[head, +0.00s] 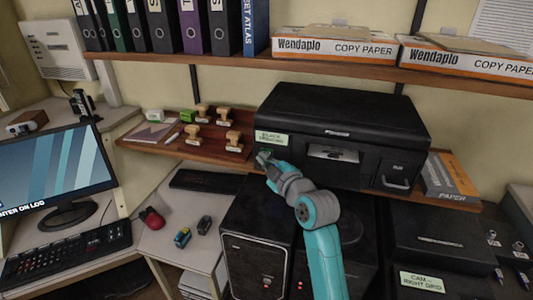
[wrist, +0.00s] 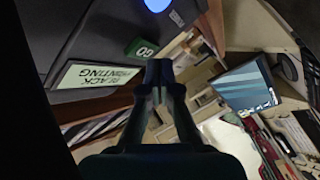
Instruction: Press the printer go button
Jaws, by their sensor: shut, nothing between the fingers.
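The black printer (head: 345,118) stands on a wooden shelf, with a pale green label (head: 272,138) on its front left. In the wrist view the label (wrist: 95,75) reads "BLACK PRINTING", and the green GO button (wrist: 141,48) is on the dark printer face beside it. My gripper (head: 262,157) is at the printer's front left, just below the label, and largely covers the button in the head view. Its fingers (wrist: 160,72) are shut and empty, with their tips close beside the GO button. I cannot tell whether they touch it.
A round blue light (wrist: 157,5) shows near the button. Wooden-handled stamps (head: 234,140) stand on the shelf left of the printer. A paper box (head: 450,180) is at its right. Copy paper boxes (head: 333,45) sit on the shelf above. A monitor (head: 55,178) is at the left.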

